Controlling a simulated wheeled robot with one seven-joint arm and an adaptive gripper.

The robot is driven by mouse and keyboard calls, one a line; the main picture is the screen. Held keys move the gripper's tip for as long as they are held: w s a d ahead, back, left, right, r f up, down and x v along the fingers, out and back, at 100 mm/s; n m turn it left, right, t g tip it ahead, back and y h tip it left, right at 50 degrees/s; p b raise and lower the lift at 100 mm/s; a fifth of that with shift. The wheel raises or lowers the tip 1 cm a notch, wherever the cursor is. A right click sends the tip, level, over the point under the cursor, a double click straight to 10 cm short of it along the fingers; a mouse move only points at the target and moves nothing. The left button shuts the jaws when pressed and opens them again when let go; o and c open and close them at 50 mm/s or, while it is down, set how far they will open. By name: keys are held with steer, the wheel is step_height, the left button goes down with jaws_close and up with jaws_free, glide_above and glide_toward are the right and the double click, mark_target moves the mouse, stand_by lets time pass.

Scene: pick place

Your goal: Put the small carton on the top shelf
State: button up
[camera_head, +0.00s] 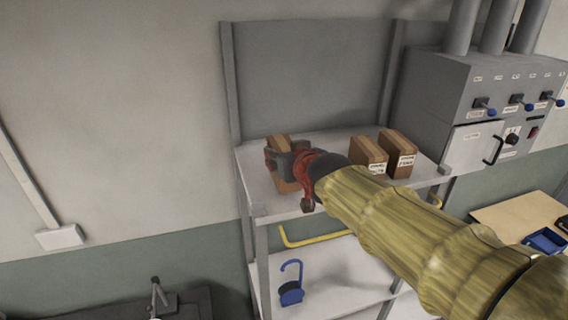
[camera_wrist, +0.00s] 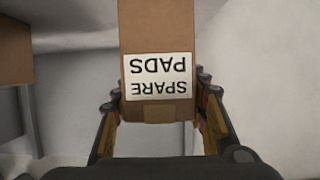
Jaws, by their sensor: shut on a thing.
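The small carton (camera_wrist: 158,32) is brown cardboard with a white label reading "SPARE PADS", upside down in the wrist view. In the head view the carton (camera_head: 287,184) is at the left part of the top shelf, mostly hidden behind my gripper. My gripper (camera_head: 292,162) is shut on it, with a finger on each side, as the wrist view (camera_wrist: 160,122) also shows. The top shelf (camera_head: 262,196) is a grey board of a metal rack. I cannot tell whether the carton's base touches the shelf.
Two brown cartons, one (camera_head: 367,154) beside the other (camera_head: 398,153), stand on the right of the top shelf. A lower shelf (camera_head: 340,275) holds a blue item (camera_head: 291,292). Rack posts (camera_head: 230,80) rise at the back. A grey control cabinet (camera_head: 490,100) stands at the right.

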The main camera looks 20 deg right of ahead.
steer(key=shift+f+p, duration=0.35)
steer(key=shift+f, duration=1.1)
steer(key=shift+f, duration=0.15)
steer(key=o, duration=1.3)
steer(key=shift+o, duration=0.2)
